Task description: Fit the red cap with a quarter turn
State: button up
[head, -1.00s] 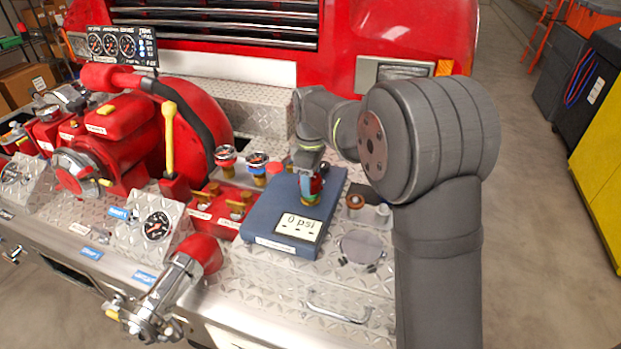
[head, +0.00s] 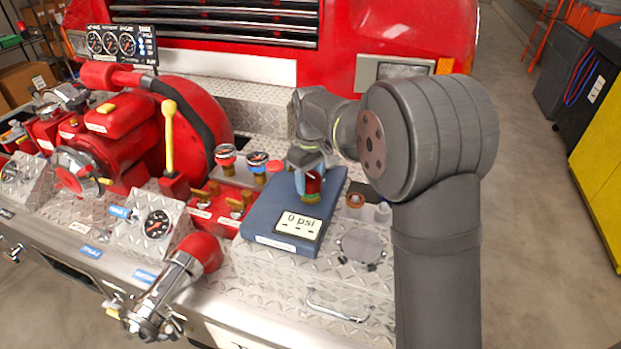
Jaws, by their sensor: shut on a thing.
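My gripper (head: 308,184) points down over the blue box (head: 262,214) that bears the "0 psi" display (head: 299,224). It is shut on a small red piece (head: 314,186), which looks like the red cap; the fingers hide much of it. Just below it is a brass fitting (head: 308,197) with a green band, on the blue box. The red piece looks on or very close to this fitting; I cannot tell whether it is seated or locked. Another small red round piece (head: 274,166) shows behind the box, to the left of my gripper.
A brown-topped round part (head: 355,200) stands to the right. A red-ended pipe (head: 200,252) sticks out in front.

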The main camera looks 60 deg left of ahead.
jog(key=shift+r, duration=0.1)
jog(key=m, duration=0.5)
dwell(0.3)
jog(key=shift+m, duration=1)
jog(key=m, duration=0.5)
jog(key=shift+a+r+m, duration=0.1)
jog(key=shift+m, duration=0.3)
jog(key=o, duration=1.1)
jog(key=shift+o, duration=0.4)
jog(key=shift+o, duration=0.4)
jog(key=o, duration=0.3)
jog(key=shift+f, duration=0.2)
